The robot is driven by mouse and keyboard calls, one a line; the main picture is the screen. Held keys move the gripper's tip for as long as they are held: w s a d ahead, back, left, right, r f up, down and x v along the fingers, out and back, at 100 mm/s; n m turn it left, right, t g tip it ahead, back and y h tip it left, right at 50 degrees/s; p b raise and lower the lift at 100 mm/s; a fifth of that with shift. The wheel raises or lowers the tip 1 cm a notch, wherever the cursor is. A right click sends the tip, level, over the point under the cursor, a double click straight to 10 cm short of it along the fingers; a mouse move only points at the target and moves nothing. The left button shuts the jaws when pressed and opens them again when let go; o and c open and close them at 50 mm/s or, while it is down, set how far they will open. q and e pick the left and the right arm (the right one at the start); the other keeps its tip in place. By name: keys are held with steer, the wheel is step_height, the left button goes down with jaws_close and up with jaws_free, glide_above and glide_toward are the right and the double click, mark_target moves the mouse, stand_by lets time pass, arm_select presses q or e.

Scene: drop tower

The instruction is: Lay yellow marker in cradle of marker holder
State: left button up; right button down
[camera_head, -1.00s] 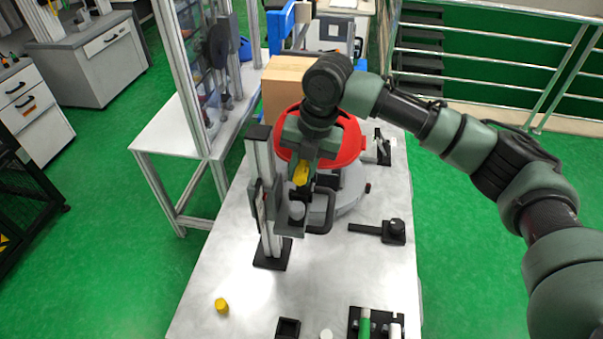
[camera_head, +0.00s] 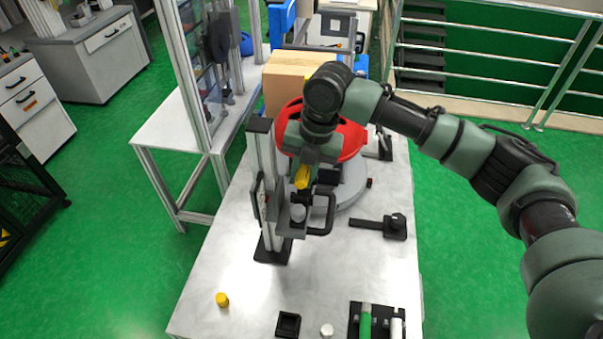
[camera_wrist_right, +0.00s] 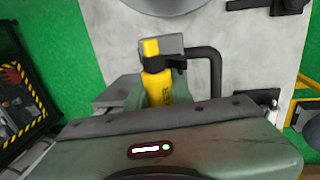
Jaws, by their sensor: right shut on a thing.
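My right gripper (camera_head: 302,182) is shut on the yellow marker (camera_wrist_right: 160,80), beside the upright tower post. The yellow marker also shows below the gripper in the head view (camera_head: 302,176). In the wrist view it points away from me, with a black band across it, and its far end overlaps a grey block (camera_wrist_right: 174,42). A black rack (camera_head: 355,326) at the table's front edge bears a green cylinder (camera_head: 365,322) and a white one; it may be the marker holder. I cannot make out an empty cradle. My left gripper is out of view.
The tower post (camera_head: 263,165) stands on a black foot, with a black handle (camera_head: 328,213) close by my gripper. A yellow cap (camera_head: 222,299) and black square tray (camera_head: 288,324) sit in front.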

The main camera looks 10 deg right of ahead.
steer(key=shift+d+f, duration=0.15)
steer(key=shift+f, duration=0.45)
steer(key=shift+d+f, duration=0.15)
steer(key=shift+f, duration=0.7)
steer(key=shift+w+f, duration=0.1)
steer(key=c, duration=1.2)
jaws_free()
steer(key=shift+o, duration=0.2)
steer(key=shift+d, duration=0.1)
steer(key=shift+c, duration=1.4)
